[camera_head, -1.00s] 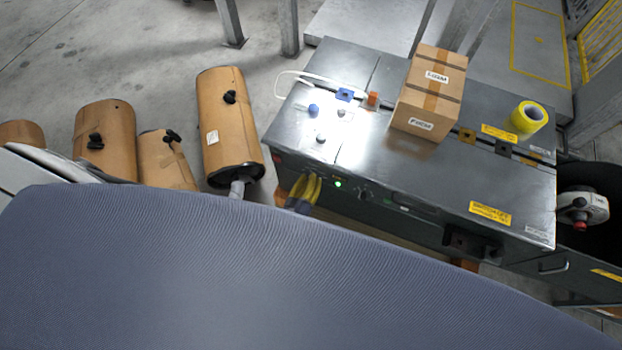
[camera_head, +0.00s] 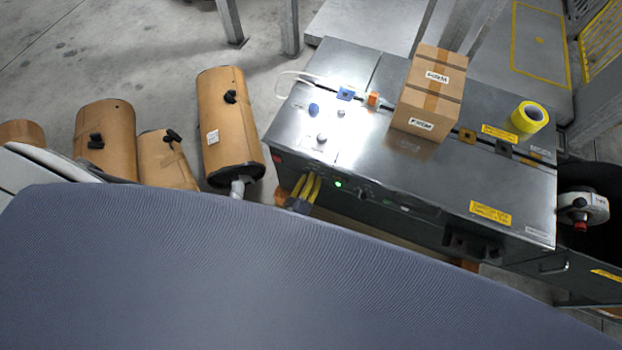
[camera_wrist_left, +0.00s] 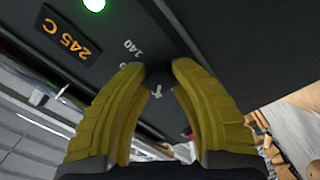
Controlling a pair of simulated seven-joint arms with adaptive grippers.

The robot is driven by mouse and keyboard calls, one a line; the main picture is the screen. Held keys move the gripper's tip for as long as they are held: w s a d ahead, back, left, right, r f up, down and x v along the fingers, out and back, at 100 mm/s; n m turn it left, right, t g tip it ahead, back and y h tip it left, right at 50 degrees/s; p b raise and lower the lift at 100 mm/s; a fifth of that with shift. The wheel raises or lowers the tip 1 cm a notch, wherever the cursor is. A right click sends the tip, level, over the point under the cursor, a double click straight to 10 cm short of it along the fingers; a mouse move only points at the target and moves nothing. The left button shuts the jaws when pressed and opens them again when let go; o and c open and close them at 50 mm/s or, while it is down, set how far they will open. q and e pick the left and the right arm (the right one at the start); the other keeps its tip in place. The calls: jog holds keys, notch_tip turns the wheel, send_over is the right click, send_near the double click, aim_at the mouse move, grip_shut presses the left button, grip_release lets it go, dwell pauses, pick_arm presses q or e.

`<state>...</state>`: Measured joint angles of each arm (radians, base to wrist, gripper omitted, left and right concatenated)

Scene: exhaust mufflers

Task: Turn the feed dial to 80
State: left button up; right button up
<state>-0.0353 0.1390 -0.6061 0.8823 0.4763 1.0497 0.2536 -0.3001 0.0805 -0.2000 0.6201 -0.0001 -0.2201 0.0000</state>
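My left gripper (camera_head: 310,182) has yellow fingers and is at the front face of the grey metal machine, left of a green light. In the left wrist view its fingertips (camera_wrist_left: 157,68) are on either side of a small dark dial (camera_wrist_left: 158,76). The fingers stand apart with the dial between them; I cannot tell whether they press on it. A "140" mark (camera_wrist_left: 133,48) shows beside the dial. No "80" is readable, and the dial's pointer is hidden or too dark to read. My right gripper is in neither view.
The machine top (camera_head: 375,165) bears a cardboard box (camera_head: 420,108) and yellow tape (camera_head: 530,116). Several brown mufflers (camera_head: 228,125) stand at left.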

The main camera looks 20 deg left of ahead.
pick_arm(q)
jog(key=o, duration=0.5)
jog(key=shift+s, duration=0.15)
jog(key=s, duration=1.1)
jog(key=shift+s+a, duration=0.25)
jog(key=shift+s, duration=0.15)
jog(key=s+f+m+g+h, duration=0.1)
jog(key=s+f+m+g, duration=0.45)
jog(key=f, duration=0.45)
jog(key=s+f+m+g+h, duration=0.1)
jog(key=s+f+m+g, duration=0.4)
jog(key=f, duration=0.4)
jog(key=s+a+f+m+g+y, duration=0.1)
jog(key=s+a+f+g, duration=0.1)
jog(key=s, duration=0.4)
jog(key=s+a+f+m+g+y, duration=0.1)
jog(key=s+a+f+g, duration=0.1)
jog(key=s, duration=0.5)
jog(key=s+a+f+m+g+y, duration=0.1)
jog(key=s+a+f+g, duration=0.1)
jog(key=s+a+f, duration=0.2)
jog(key=shift+s+a+f+m, duration=0.1)
jog(key=shift+s+f, duration=0.15)
jog(key=shift+s, duration=0.3)
jog(key=shift+s+a+f+m, duration=0.15)
jog(key=shift+s+f, duration=0.15)
jog(key=shift+s, duration=0.3)
jog(key=shift+s+f+m, duration=0.1)
jog(key=shift+s+f, duration=0.15)
jog(key=shift+s, duration=0.3)
